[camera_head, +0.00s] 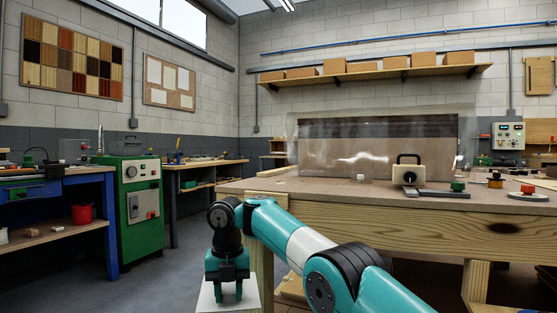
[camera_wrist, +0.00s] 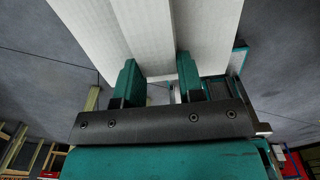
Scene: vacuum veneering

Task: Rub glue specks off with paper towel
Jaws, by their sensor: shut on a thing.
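My gripper (camera_head: 229,293) points down at the near left of the workbench, beside its front corner and lower than its top. It is shut on a white paper towel (camera_head: 207,301), which hangs below it and runs off the picture's bottom edge. In the wrist view my gripper (camera_wrist: 158,74) has its two teal fingers on the folded white paper towel (camera_wrist: 147,38), which shows a fine dimpled texture and several flaps. The workbench (camera_head: 400,222) has a brown top with a dark panel (camera_head: 375,150) standing behind a clear sheet. I cannot make out any glue specks.
On the bench lie a black-handled clamp-like fitting (camera_head: 406,172), a small white piece (camera_head: 361,178) and several small coloured fittings. A green machine (camera_head: 130,215) and a blue bench (camera_head: 50,244) stand at the left. Grey floor is clear between them and my arm.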

